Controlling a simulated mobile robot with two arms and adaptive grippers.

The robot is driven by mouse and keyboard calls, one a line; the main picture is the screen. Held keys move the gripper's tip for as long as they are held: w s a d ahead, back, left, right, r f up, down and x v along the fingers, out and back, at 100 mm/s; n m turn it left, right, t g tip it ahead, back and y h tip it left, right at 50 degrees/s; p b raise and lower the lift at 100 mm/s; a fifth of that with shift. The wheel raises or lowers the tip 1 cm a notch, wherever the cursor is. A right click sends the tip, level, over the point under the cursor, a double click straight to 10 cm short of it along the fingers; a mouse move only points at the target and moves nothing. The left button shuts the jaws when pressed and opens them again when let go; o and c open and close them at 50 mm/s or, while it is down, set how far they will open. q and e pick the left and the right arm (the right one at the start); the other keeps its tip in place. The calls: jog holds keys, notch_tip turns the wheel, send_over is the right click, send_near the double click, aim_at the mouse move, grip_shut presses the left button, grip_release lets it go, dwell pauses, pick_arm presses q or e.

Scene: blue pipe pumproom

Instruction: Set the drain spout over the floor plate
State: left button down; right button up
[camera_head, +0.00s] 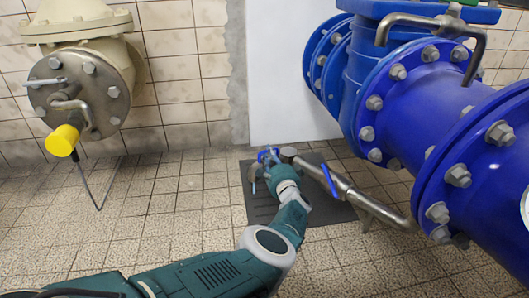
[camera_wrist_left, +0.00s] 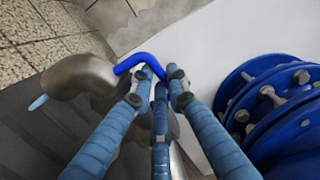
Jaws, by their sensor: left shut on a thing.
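The dark floor plate (camera_head: 262,208) lies flat on the tiles below the big blue pipe. A steel drain pipe (camera_head: 348,188) runs out from that pipe over the plate, ending in a bend (camera_head: 288,154). A curved steel spout (camera_head: 254,176) shows just left of my left gripper, over the plate's left part; it also shows in the left wrist view (camera_wrist_left: 82,75). My left gripper (camera_head: 268,160) is shut on a blue bent handle (camera_wrist_left: 140,60) by the spout. The fingers hide part of the handle and its joint to the spout. My right gripper is out of view.
A blue lever (camera_head: 329,180) stands out from the steel pipe. Big blue flanges with bolts (camera_head: 397,72) fill the right side. A cream flanged pipe with a yellow knob (camera_head: 62,141) is at the left. The tiled floor left of the plate is clear.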

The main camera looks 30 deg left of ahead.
pick_arm(q)
jog(key=shift+s+d+f+n+g+y, duration=0.1)
jog(key=shift+d+n+g+y, duration=0.1)
jog(key=shift+n+g+y, duration=0.15)
dwell(0.3)
jog(key=c, duration=1.9)
grip_release()
jog(key=shift+c, duration=0.2)
jog(key=shift+a, duration=0.1)
